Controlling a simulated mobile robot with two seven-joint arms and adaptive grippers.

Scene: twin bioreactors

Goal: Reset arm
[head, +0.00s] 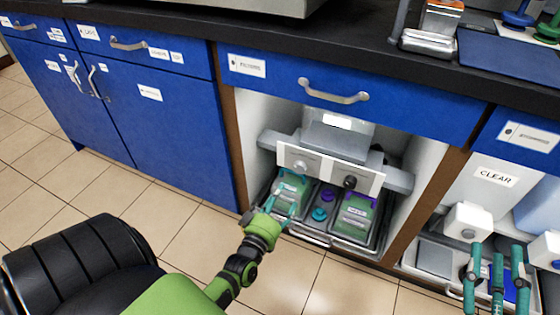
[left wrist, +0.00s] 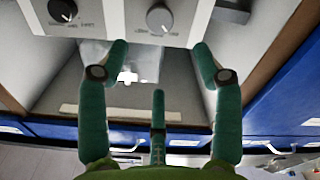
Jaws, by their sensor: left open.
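My left gripper (head: 284,197) reaches in from the left at the front of the open bay under the counter. Its teal fingers overlap the left green-labelled bioreactor unit in the head view; whether they touch it I cannot tell. In the left wrist view, the left gripper (left wrist: 158,72) has its fingers spread with nothing between them, below a white knob panel (left wrist: 110,15). My right gripper (head: 497,262) is at the lower right of the head view, fingers apart and empty, in front of the neighbouring bay.
The twin bioreactor's knob panel (head: 328,172) stands above a tray (head: 309,235) holding green-labelled units and purple and teal caps. Blue cabinets (head: 180,130) and a drawer (head: 350,95) surround the bay. The tiled floor (head: 190,220) at left is clear.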

